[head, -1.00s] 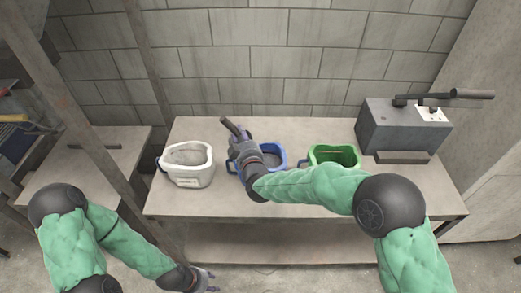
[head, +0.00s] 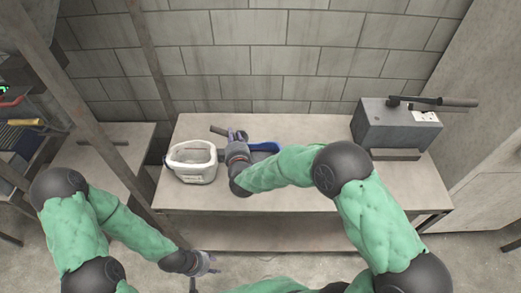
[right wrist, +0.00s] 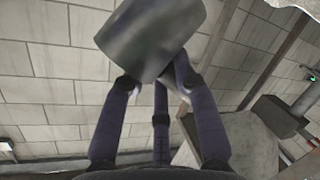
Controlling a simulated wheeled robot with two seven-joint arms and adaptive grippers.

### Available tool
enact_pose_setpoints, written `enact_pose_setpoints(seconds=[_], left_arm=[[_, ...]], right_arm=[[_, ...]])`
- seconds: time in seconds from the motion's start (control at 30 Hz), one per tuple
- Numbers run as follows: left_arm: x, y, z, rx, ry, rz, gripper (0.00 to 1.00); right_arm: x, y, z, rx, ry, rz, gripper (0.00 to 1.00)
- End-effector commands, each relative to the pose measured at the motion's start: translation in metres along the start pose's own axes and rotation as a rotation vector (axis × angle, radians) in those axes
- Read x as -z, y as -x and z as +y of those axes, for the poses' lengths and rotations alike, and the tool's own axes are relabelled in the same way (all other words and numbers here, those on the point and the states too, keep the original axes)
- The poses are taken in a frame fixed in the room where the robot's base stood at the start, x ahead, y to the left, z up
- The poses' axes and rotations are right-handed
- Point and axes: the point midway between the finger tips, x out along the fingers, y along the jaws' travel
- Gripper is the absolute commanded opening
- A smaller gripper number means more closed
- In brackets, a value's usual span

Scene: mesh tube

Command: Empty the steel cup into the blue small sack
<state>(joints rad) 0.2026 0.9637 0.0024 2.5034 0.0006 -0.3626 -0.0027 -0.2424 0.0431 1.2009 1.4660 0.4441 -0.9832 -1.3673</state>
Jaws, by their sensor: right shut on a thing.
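My right gripper (head: 236,136) is shut on the steel cup (right wrist: 150,38), a grey metal cup that fills the top of the right wrist view. In the head view the cup (head: 218,131) is a small dark shape, tipped over to the left, above the table. The blue small sack (head: 267,146) stands on the table just right of that gripper, with its front and much of its opening hidden by my right arm. Whether anything is in the cup cannot be seen. My left gripper (head: 207,264) is low in front of the table, open and empty.
A white sack (head: 192,175) with an open top stands left of the gripper on the table (head: 185,202). A grey box with a lever (head: 397,128) stands at the table's right. A metal post (head: 150,70) rises at the left.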

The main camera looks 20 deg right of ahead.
Motion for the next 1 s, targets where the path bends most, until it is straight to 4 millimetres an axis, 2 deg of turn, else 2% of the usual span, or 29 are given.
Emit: enact_pose_setpoints(seconds=[0.5,0.87,1.0], left_arm=[[-0.001,0.031,0.011,0.0,0.0,0.0,0.4],[-0.002,0.047,0.017,0.0,0.0,0.0,0.4],[-0.002,0.047,0.017,0.0,0.0,0.0,0.4]], right_arm=[[0.015,-0.008,-0.026,0.001,0.222,-0.079,0.0],[0.022,-0.014,-0.046,0.006,0.385,-0.138,0.0],[0.02,-0.017,-0.057,0.006,0.446,-0.159,0.0]])
